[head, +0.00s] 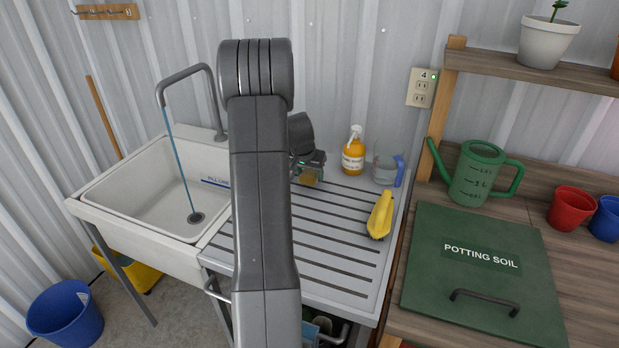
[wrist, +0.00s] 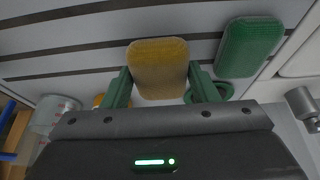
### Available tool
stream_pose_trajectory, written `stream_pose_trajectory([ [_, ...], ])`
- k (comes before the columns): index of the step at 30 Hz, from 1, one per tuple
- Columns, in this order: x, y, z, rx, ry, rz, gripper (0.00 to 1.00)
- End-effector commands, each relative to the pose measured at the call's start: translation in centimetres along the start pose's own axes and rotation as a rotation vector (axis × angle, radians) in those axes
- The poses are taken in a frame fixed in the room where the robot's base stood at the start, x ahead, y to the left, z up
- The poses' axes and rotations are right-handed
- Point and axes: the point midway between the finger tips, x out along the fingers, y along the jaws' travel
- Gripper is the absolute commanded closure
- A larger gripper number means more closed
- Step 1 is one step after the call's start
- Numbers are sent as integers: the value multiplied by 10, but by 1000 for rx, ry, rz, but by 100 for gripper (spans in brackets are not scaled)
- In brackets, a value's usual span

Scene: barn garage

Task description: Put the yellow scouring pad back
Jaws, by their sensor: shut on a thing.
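The yellow scouring pad (wrist: 158,62) is between the two green fingers of my gripper (wrist: 160,74) in the wrist view, and the fingers are shut on its sides. In the head view the pad (head: 309,178) shows as a small yellow patch at my gripper (head: 312,166), over the back left of the ribbed drainboard (head: 330,262). I cannot tell whether the pad touches the board. A green pad (wrist: 249,48) lies to the right of the yellow pad in the wrist view, apart from it. A green ring-like thing (wrist: 222,90) is partly hidden behind the right finger.
A white sink (head: 130,205) with a tall tap is on the left. The front right is clear.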

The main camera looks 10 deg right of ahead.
Motion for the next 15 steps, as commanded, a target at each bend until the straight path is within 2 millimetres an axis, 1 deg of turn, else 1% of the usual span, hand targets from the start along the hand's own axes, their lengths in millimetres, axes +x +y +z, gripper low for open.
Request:
stream_pose_trajectory([
  [1,8,0,4,0,-5,2,71],
  [4,18,0,8,0,-3,1,71],
  [11,19,0,8,0,-1,0,71],
  [15,23,0,10,0,-1,0,71],
])
